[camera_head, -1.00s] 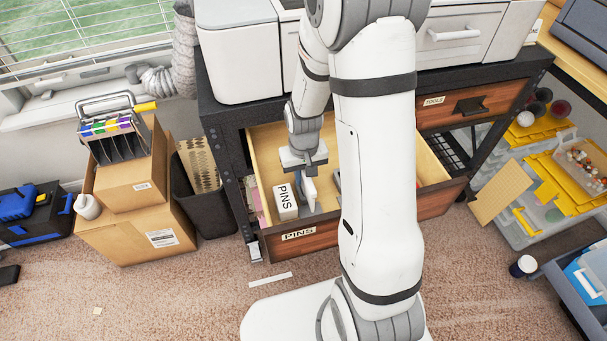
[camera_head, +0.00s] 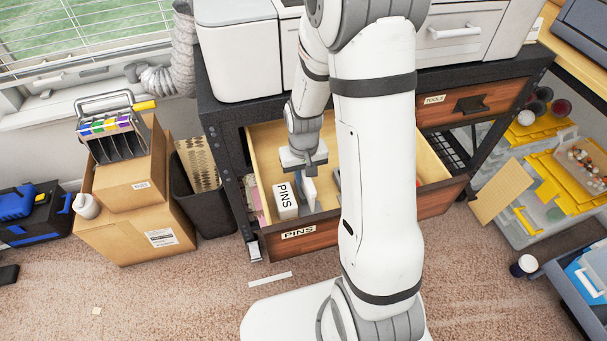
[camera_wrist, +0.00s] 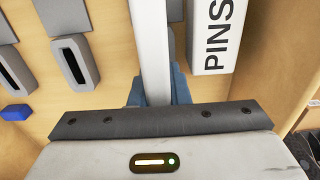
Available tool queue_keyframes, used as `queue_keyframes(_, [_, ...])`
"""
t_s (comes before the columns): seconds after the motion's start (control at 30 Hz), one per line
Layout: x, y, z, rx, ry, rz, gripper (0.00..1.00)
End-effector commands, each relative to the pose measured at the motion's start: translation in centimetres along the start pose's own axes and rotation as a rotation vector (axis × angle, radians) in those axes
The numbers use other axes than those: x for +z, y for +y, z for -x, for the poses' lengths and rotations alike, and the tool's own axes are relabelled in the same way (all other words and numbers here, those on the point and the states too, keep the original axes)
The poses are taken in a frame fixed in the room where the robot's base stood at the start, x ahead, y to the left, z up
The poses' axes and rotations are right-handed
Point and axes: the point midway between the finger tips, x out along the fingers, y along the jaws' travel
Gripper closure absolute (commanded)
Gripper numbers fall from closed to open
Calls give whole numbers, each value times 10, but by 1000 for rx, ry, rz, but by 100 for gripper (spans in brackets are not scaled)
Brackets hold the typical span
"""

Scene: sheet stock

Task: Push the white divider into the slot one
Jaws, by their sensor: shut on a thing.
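My gripper (camera_head: 308,178) points down into the open drawer (camera_head: 338,232). In the wrist view my gripper (camera_wrist: 158,92) is shut on the white divider (camera_wrist: 150,40), with a blue-grey finger on each side of it. The divider is a thin white strip on edge, running away from the gripper; its lower edge is hidden. It also shows in the head view (camera_head: 310,191), just right of the white PINS box. Grey holders with dark slots (camera_wrist: 75,62) lie on the drawer floor to the left in the wrist view. I cannot tell which is slot one.
The PINS box (camera_wrist: 216,32) stands close to the right of the divider. A small blue block (camera_wrist: 15,112) lies at the left. The drawer's wooden side wall (camera_wrist: 280,50) is at the right. A black bin (camera_head: 203,195) stands outside the drawer.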

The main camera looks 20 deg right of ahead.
Motion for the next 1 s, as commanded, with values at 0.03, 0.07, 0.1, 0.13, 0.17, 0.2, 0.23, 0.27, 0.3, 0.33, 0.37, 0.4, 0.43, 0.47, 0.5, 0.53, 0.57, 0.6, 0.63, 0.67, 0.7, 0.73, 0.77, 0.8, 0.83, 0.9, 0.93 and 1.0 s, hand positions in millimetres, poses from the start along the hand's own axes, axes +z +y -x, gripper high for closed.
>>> queue_keyframes(0.03, [0, 0, -1, 0, 0, 0, 100])
queue_keyframes(0.07, [0, 0, -1, 0, 0, 0, 100])
queue_keyframes(0.1, [0, 0, -1, 0, -1, 0, 100])
queue_keyframes(0.13, [0, 0, -1, 0, -1, 0, 100])
queue_keyframes(0.17, [0, 0, -1, 0, -1, 0, 100])
queue_keyframes(0.2, [0, 0, -1, 0, -1, 0, 100])
queue_keyframes(0.23, [0, 0, -1, 0, -1, 0, 100])
queue_keyframes(0.27, [0, 0, -1, 0, -1, 0, 100])
queue_keyframes(0.3, [0, 0, -2, 0, -1, 0, 100])
queue_keyframes(0.33, [1, 0, -2, 0, -1, 0, 100])
queue_keyframes(0.37, [1, 0, -2, 0, -2, 0, 100])
queue_keyframes(0.4, [1, 0, -2, 0, -2, 0, 100])
queue_keyframes(0.43, [1, 0, -2, 0, -2, 0, 100])
queue_keyframes(0.47, [1, 0, -3, 0, -2, 0, 100])
queue_keyframes(0.5, [1, 0, -4, 0, -2, 0, 100])
queue_keyframes(0.53, [1, 0, -4, 0, -2, 0, 100])
queue_keyframes(0.57, [1, 0, -4, 0, -3, 0, 100])
queue_keyframes(0.6, [1, 0, -5, 0, -3, 0, 100])
queue_keyframes(0.63, [1, 0, -5, 0, -3, 0, 100])
queue_keyframes(0.67, [1, 0, -4, 0, -4, 0, 100])
queue_keyframes(0.7, [2, 0, -5, 0, -4, 0, 100])
queue_keyframes(0.73, [2, 0, -5, 0, -4, 0, 100])
queue_keyframes(0.77, [2, 0, -5, 0, -5, 0, 100])
queue_keyframes(0.8, [2, 0, -5, 0, -5, 0, 100])
queue_keyframes(0.83, [2, 0, -5, 0, -5, 0, 100])
queue_keyframes(0.9, [2, 0, -5, 0, -6, 0, 100])
queue_keyframes(0.93, [2, 0, -5, 0, -6, 0, 100])
queue_keyframes(1.0, [2, 0, -5, 0, -7, 0, 81])
